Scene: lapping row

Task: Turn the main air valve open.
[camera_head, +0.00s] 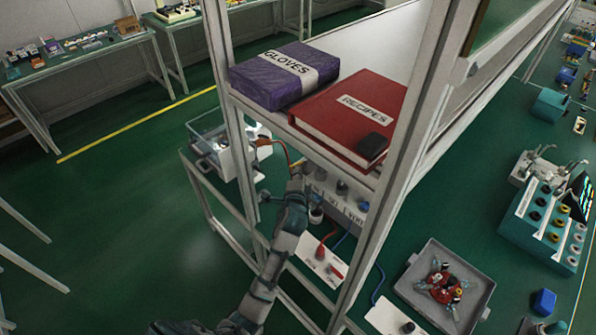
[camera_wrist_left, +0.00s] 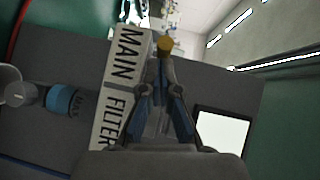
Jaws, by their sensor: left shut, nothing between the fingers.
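My left gripper (camera_head: 296,186) reaches up from the bottom to the panel under the shelf. In the left wrist view its fingers (camera_wrist_left: 165,64) are together and hold nothing. A small yellow knob-like end (camera_wrist_left: 165,44) shows just beyond the fingertips; I cannot tell whether they touch it or whether it is part of the valve. Beside the fingers is a white label strip reading MAIN (camera_wrist_left: 126,55) and FILTER (camera_wrist_left: 113,122). The valve's handle and its position cannot be made out clearly; the gripper hides part of the panel. My right gripper is not in view.
A shelf above holds a purple GLOVES box (camera_head: 285,75) and a red RECIPES book (camera_head: 345,112). A pale frame post (camera_head: 405,150) stands right of the arm. A grey tray (camera_head: 470,275) lies at the right.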

